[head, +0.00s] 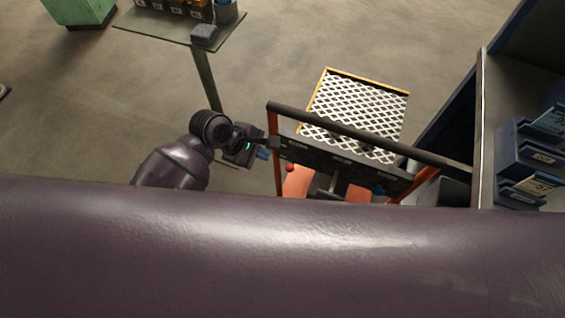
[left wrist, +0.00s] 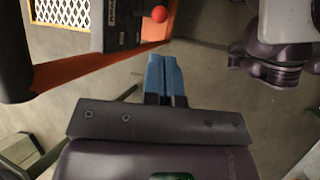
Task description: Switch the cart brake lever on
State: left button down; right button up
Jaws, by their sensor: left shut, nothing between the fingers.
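The cart (head: 350,148) stands right of centre in the head view, with an orange frame, a dark handle bar and a white mesh deck. A red ball knob (head: 290,168), which looks like the brake lever's end, sits near the left end of its dark panel (head: 345,161). The knob also shows in the left wrist view (left wrist: 159,14), beside the orange post. My left gripper (head: 263,154) is just left of the cart's orange post. Its blue fingertips (left wrist: 164,75) are shut and empty, below the knob in the wrist view and apart from it. The lever's shaft is mostly hidden.
A small table (head: 150,27) with bins and a dark block (head: 204,35) stands at the upper left. A shelf with blue bins (head: 528,150) is close on the cart's right. My own purple body part covers the bottom. Open floor lies left of the cart.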

aim_at(287, 167)
pick_arm(q)
jog(key=x, duration=0.9)
jog(key=shift+w+d+f, duration=0.1)
jog(key=shift+d+f, duration=0.1)
jog(key=shift+f, duration=0.15)
jog(key=shift+f, duration=0.1)
